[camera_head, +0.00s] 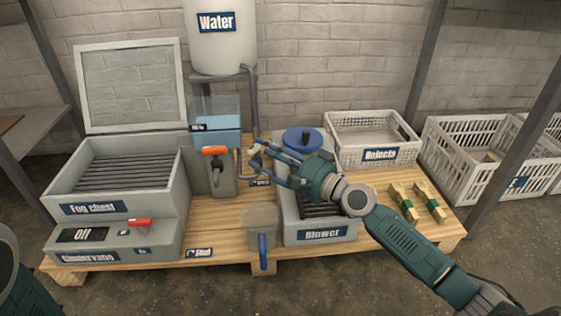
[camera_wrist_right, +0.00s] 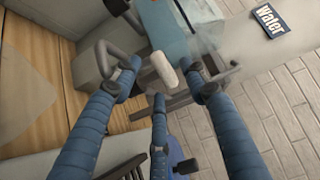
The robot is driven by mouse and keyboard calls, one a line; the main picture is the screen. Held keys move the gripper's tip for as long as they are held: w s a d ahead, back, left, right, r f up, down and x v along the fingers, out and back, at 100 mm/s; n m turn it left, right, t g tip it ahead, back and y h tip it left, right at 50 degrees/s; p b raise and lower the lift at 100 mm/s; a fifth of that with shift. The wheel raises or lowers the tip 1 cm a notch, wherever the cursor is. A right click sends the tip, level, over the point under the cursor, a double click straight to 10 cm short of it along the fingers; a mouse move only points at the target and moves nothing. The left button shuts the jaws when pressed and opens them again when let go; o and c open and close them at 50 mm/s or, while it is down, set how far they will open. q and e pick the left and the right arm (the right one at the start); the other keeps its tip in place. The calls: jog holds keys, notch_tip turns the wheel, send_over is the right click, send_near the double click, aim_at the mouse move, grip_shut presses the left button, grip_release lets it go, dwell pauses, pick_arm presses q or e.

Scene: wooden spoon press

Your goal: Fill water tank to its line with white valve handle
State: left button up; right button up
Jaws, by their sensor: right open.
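The clear water tank (camera_head: 215,122), partly filled with blue water, stands on a grey block behind the orange handle; it also shows at the top of the right wrist view (camera_wrist_right: 165,28). The small label at its side is too small to read. The white valve handle (camera_wrist_right: 164,70) shows in the right wrist view as a short white cylinder between my fingers. My right gripper (camera_head: 258,158) is open around or just short of this handle, below and right of the tank. I cannot tell whether the fingers touch it. My left gripper is out of view.
A white Water drum (camera_head: 225,45) stands on a dark stand behind, with a pipe coming down. The Fog chest (camera_head: 115,185) is left, the Blower (camera_head: 320,232) below my right arm. A grey jug (camera_head: 262,222) with blue handle stands in front. The Rejects crate (camera_head: 372,140) is right.

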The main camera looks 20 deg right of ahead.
jog(key=shift+v, duration=5.55)
